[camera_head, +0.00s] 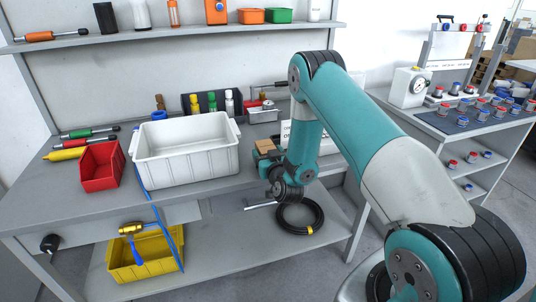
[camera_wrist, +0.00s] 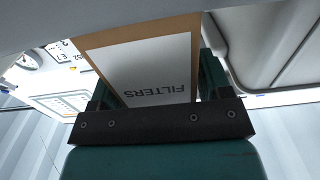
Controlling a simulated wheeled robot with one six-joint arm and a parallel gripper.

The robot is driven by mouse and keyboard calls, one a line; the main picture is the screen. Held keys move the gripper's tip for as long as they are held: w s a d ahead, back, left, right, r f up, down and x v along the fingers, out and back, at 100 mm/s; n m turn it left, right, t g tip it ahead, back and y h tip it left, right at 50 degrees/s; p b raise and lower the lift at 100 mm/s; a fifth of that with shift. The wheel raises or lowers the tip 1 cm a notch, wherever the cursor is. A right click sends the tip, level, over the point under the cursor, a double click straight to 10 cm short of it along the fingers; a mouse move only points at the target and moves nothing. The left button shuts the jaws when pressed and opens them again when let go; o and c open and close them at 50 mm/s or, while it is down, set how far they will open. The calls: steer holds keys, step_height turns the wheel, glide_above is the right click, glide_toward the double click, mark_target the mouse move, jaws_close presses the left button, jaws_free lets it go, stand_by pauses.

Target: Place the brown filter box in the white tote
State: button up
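The brown filter box (camera_head: 265,146) shows as a small brown shape at my gripper in the head view. In the wrist view the box (camera_wrist: 150,65) has a white label reading FILTERS and sits between the two green fingers of my gripper (camera_wrist: 155,85). My gripper (camera_head: 266,157) appears shut on it, just right of the white tote at about the bench's front part. The white tote (camera_head: 187,168) stands upright on the bench, its open top facing up; its visible inside looks empty. The arm hides part of the bench behind the gripper.
A red bin (camera_head: 101,167) stands left of the tote, with screwdrivers (camera_head: 88,132) behind it. Bottles (camera_head: 212,102) stand behind the tote. A blue strap-like item (camera_head: 150,204) hangs at the bench's front edge. A yellow bin (camera_head: 143,262) and a black cable coil (camera_head: 300,217) lie on the lower shelf.

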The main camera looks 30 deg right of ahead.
steer(key=shift+o, duration=0.7)
steer(key=shift+r, duration=0.1)
